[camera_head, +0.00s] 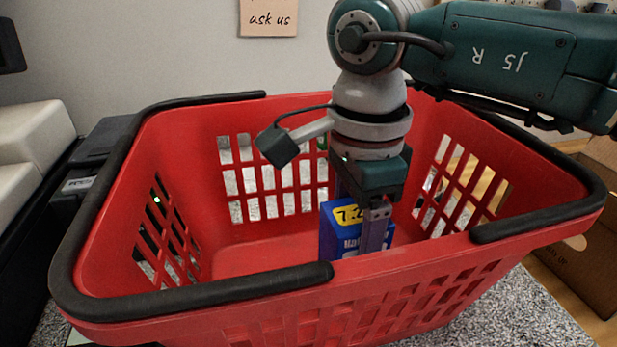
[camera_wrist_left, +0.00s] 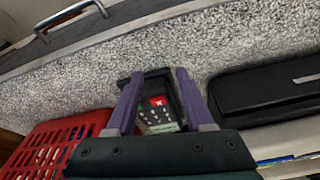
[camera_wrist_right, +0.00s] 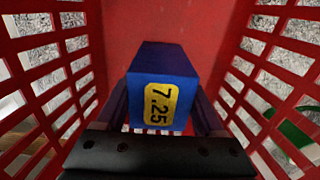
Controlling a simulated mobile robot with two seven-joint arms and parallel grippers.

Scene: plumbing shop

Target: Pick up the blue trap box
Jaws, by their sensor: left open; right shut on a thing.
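The blue trap box (camera_head: 340,236) has a yellow label and is inside the red basket (camera_head: 240,297). My right gripper (camera_head: 374,228) reaches down into the basket and is shut on the box. In the right wrist view the blue box (camera_wrist_right: 163,62) sits between the two fingers, with its yellow 7.25 label (camera_wrist_right: 160,103) facing the camera. I cannot tell whether the box touches the basket floor. My left gripper (camera_wrist_left: 157,93) is open over the counter, with a small dark card terminal (camera_wrist_left: 158,108) showing between its fingers.
The basket's black handles (camera_head: 220,290) lie along its rim. A grey speckled counter (camera_wrist_left: 150,50) surrounds it. A black case (camera_wrist_left: 265,93) lies at the right in the left wrist view. A cardboard box (camera_head: 597,220) stands at the right. An "ask us" note (camera_head: 268,18) is on the wall.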

